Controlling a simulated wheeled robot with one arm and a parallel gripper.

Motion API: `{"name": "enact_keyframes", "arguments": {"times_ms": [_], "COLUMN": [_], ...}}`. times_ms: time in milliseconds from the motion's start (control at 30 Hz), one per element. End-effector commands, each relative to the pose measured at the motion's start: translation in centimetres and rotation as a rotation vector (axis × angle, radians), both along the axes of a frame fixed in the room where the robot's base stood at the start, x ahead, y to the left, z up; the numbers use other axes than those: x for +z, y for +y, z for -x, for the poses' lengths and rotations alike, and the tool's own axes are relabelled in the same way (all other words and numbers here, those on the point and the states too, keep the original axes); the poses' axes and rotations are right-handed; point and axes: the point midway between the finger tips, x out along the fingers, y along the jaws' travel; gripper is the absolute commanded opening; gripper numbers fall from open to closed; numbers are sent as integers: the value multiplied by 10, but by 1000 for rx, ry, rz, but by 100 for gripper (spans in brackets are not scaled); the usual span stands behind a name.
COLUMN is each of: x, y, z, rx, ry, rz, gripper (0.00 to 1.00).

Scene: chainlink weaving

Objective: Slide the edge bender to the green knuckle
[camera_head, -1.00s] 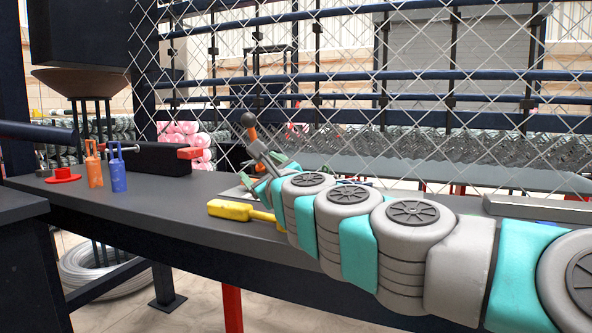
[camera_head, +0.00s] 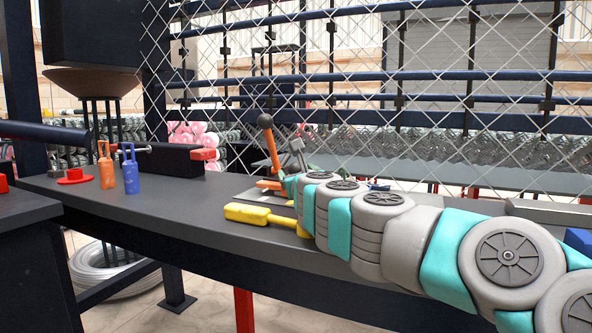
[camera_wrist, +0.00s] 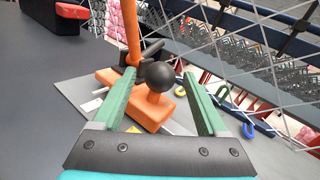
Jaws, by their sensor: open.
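The edge bender is an orange tool with a flat orange base (camera_wrist: 118,82), an upright orange lever and a black ball knob on a short orange post. In the head view its lever (camera_head: 271,152) rises to a black ball at the top, near the mesh. My gripper (camera_wrist: 159,75) is open, its two green fingers on either side of the black ball knob. I cannot tell whether they touch it. In the head view my arm hides most of the gripper.
A yellow-handled tool (camera_head: 247,214) lies on the dark bench left of my arm. The chain-link mesh (camera_head: 350,105) hangs behind. Bare bench lies between bottles and yellow tool.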

Motion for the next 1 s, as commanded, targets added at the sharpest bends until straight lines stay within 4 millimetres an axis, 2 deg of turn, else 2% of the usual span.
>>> {"name": "enact_keyframes", "arguments": {"times_ms": [167,467,1000], "x": [1,1,1], "y": [3,4,4], "z": [-13,-14,-14], "rx": [0,2,2], "ry": [-1,-2,-1], "rz": [0,0,1], "gripper": [76,74,14]}}
